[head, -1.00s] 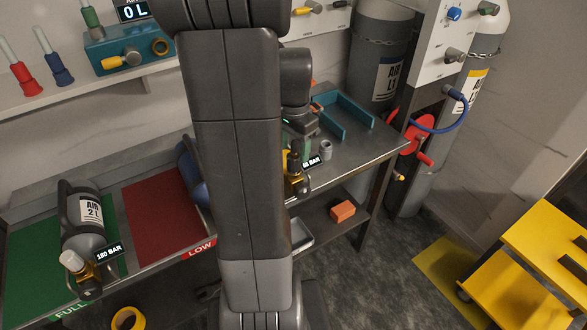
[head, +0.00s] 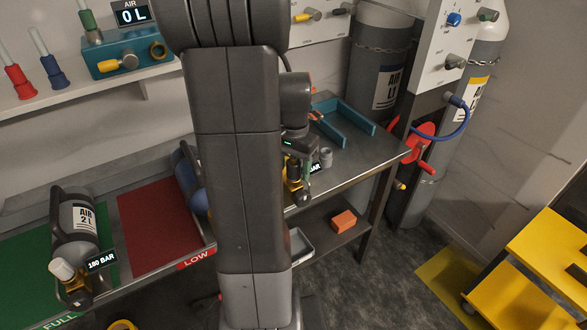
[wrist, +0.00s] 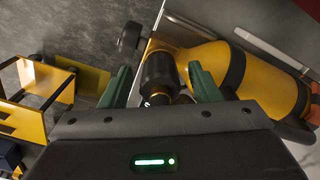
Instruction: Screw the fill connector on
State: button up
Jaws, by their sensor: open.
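My gripper (wrist: 158,85) is open in the wrist view, its green fingers on either side of a black ribbed round piece. This piece (wrist: 160,72) sits at the valve end of a yellow cylinder with black bands (wrist: 215,65); I cannot tell for sure that it is the fill connector. A dark round knob (wrist: 130,37) stands beside it. In the head view my gripper (head: 298,160) is at the bench's front edge, over a brass-coloured valve (head: 293,172). A pressure display (head: 320,166) is partly covered. My arm hides most of the yellow cylinder there.
A blue hose (head: 462,122) hangs from the right panel.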

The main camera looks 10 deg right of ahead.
jog(key=n, duration=0.6)
jog(key=shift+n+p, duration=0.3)
jog(key=shift+p, duration=0.05)
jog(key=n, duration=0.5)
jog(key=shift+n, duration=0.4)
jog(key=c, duration=1.1)
jog(key=m+p, duration=0.1)
jog(key=m, duration=0.5)
jog(key=shift+m, duration=0.4)
jog(key=m, duration=0.7)
jog(key=shift+m, duration=0.3)
jog(key=m, duration=0.6)
jog(key=shift+p, duration=0.4)
jog(key=m, duration=0.7)
jog(key=shift+f, duration=0.1)
